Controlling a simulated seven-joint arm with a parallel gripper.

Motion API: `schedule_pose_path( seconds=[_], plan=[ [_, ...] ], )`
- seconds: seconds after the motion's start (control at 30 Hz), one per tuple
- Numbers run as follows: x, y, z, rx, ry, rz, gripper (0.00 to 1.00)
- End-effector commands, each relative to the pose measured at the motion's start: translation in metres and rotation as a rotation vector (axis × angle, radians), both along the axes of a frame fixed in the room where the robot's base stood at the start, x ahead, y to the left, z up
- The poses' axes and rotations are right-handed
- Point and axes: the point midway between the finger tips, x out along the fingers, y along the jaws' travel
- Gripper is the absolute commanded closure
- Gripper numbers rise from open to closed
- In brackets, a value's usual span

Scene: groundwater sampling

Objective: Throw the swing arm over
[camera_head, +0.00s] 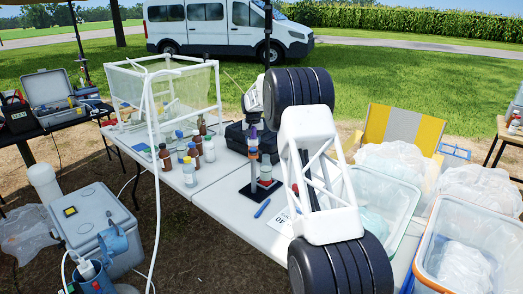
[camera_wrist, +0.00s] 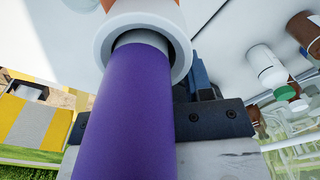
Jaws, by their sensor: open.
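A small stand with a dark base (camera_head: 254,196) and an upright post is on the white folding table. A purple cylinder (camera_head: 253,132) is at its top, with an orange part (camera_head: 253,153) below. I cannot make out the swing arm as a separate part from this stand. My gripper (camera_head: 253,120) is at the top of the stand, close to the purple cylinder. In the wrist view the purple cylinder (camera_wrist: 130,115) fills the middle, with a white collar (camera_wrist: 145,25) at one end. It hides part of my jaws. They are open; I cannot tell whether they touch it.
Brown and white bottles (camera_head: 188,170) stand left of the stand, beside a white frame (camera_head: 215,92) with clear sheeting. A blue pen (camera_head: 262,208) lies in front of the stand. Clear bins (camera_head: 385,200) are to the right. A dark case (camera_head: 236,136) is behind.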

Motion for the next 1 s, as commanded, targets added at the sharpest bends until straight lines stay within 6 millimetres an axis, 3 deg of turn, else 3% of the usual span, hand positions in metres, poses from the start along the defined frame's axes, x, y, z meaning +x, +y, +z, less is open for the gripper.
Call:
schedule_pose_path(
  seconds=[0.03,0.17,0.47,1.0],
  plan=[
    [0.0,0.0,0.0,0.0,0.0,0.0,0.53],
    [0.0,0.0,0.0,0.0,0.0,0.0,0.68],
    [-0.002,0.008,0.001,0.0,0.0,0.059,0.68],
    [-0.011,0.053,0.0,0.0,0.0,0.394,0.69]
  ],
)
